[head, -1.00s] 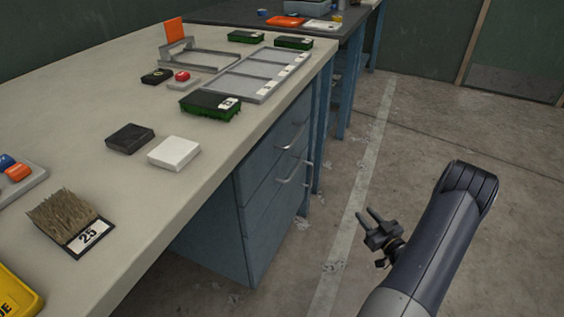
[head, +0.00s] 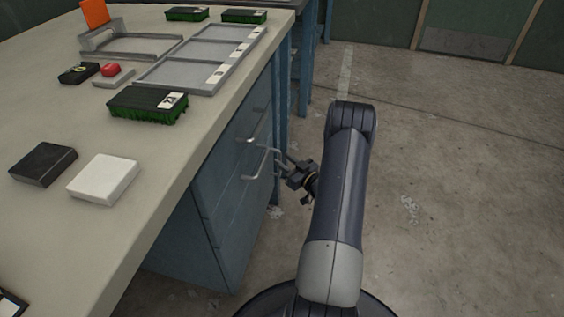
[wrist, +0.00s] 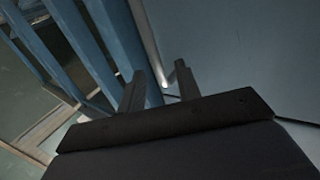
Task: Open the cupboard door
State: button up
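The blue cupboard (head: 215,215) stands under the bench, its front facing right. Its front carries a shorter upper metal handle (head: 246,141) and a longer lower handle (head: 258,169). I cannot tell clearly where the door's edges run. My gripper (head: 284,167) is just right of the lower handle, with its fingers pointing at it. In the wrist view my gripper (wrist: 160,70) has its two fingers apart, and a pale metal bar (wrist: 148,45) shows beyond and between them. Whether the fingers touch the handle cannot be told. The cupboard front looks closed.
Blue bench legs (head: 283,115) stand behind the handles. The floor (head: 440,190) to the right is clear.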

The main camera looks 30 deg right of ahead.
jog(key=shift+w, duration=0.8)
jog(key=shift+c, duration=0.3)
jog(key=shift+a, duration=0.1)
grip_shut()
